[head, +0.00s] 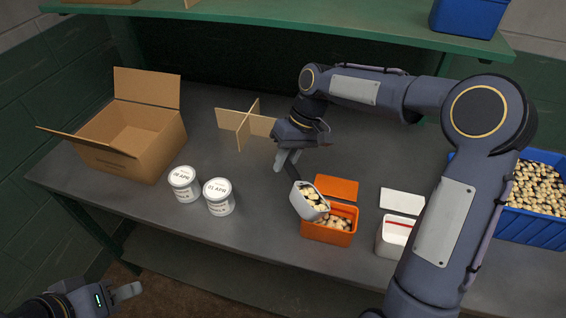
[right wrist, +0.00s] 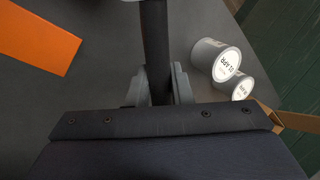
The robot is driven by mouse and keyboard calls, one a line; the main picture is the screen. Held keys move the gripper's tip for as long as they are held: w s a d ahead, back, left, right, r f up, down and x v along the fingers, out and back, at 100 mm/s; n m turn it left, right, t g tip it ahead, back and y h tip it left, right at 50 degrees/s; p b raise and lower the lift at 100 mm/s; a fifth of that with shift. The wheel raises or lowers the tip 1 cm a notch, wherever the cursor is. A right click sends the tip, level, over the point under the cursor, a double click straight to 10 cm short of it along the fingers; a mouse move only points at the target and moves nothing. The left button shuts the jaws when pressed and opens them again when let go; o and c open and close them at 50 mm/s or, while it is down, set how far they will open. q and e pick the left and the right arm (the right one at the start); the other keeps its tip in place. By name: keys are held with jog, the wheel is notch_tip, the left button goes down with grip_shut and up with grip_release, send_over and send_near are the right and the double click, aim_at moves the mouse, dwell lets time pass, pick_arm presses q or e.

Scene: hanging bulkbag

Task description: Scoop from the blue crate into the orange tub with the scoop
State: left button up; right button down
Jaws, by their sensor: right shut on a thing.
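My right gripper (head: 287,160) is shut on the dark handle of the scoop (head: 305,197). In the right wrist view the handle (right wrist: 155,45) runs up from between the fingers (right wrist: 158,85). The grey scoop is tilted over the left side of the orange tub (head: 326,233), with pale and dark pieces showing in its bowl. Similar pieces lie in the tub. The blue crate (head: 540,229), full of such pieces, stands at the far right, partly hidden by my right arm. My left gripper (head: 125,291) is low at the left; its jaw gap is unclear.
An orange lid (head: 337,187) lies behind the tub. A white tub (head: 392,238) and white lid (head: 402,202) are to its right. Two white cans (head: 219,196) and an open cardboard box (head: 130,140) stand left. A cardboard divider (head: 240,122) is behind. A green shelf (head: 300,22) overhangs.

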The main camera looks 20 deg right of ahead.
jog(key=y, duration=0.1)
jog(key=y+b, duration=0.1)
jog(key=shift+d+f+g+y, duration=0.15)
jog(key=shift+d+g+y, duration=0.1)
jog(key=shift+g+y, duration=0.05)
jog(key=shift+w+d+f+g+y+b, duration=0.15)
jog(key=shift+y+b, duration=0.2)
jog(key=shift+y, duration=0.3)
jog(key=shift+s+d+g+y+b, duration=0.15)
jog(key=shift+y+b, duration=0.15)
jog(key=shift+y, duration=0.35)
jog(key=y, duration=0.3)
jog(key=d+g+y+b, duration=0.1)
jog(key=shift+w+f+y, duration=0.2)
jog(key=shift+f+y, duration=0.2)
